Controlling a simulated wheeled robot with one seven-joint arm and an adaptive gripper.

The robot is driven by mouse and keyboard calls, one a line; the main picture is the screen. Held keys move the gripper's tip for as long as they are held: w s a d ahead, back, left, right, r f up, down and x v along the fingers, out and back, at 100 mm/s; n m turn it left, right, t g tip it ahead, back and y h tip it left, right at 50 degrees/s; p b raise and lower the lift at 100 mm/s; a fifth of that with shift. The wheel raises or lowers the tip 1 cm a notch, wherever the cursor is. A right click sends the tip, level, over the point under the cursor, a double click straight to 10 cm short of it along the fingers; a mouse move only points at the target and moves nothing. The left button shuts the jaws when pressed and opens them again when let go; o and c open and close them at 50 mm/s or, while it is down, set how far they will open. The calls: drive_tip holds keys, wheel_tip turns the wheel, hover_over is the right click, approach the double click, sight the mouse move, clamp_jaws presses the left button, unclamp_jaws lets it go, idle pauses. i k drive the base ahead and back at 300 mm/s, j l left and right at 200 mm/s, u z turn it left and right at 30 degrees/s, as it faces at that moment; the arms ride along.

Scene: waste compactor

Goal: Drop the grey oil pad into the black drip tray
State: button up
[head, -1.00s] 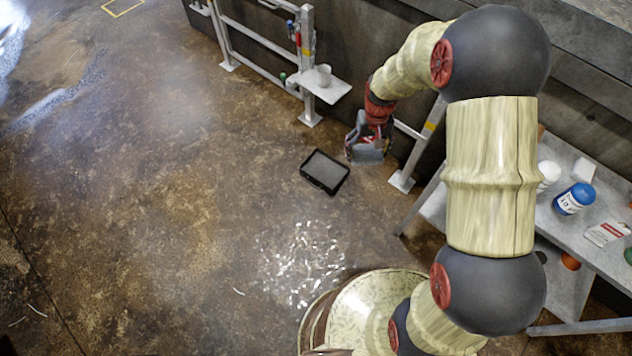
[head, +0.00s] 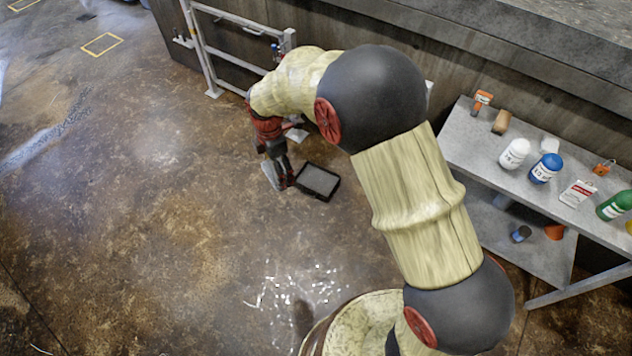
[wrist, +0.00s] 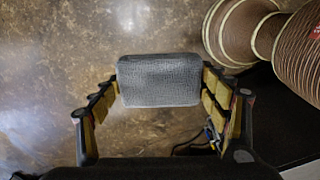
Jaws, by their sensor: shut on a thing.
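The grey oil pad (wrist: 158,80) is held between the two fingers of my gripper (wrist: 160,92) in the wrist view. In the head view, my gripper (head: 278,178) is at the left side of the tray, with a light grey edge of the pad (head: 269,174) showing. The black drip tray (head: 334,190) lies on the floor just right of my gripper, with a dark rim and a grey inside. The pad looks beside the tray in this view, not over it; its height above the floor is hard to judge.
A grey metal bench (head: 466,140) with bottles and small items stands at the right. A metal rail (head: 206,60) runs along the wall behind the tray. Open brown floor (head: 150,210) lies to the left. In the wrist view, a dark area at right cannot be identified.

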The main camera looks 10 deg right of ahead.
sight(320, 180)
drive_tip(key=i+u, duration=0.25)
drive_tip(key=i, duration=0.35)
drive_tip(key=i+l+u, duration=0.1)
drive_tip(key=i+u, duration=0.2)
drive_tip(key=i, duration=0.25)
drive_tip(key=i+l+u, duration=0.25)
drive_tip(key=i, duration=0.3)
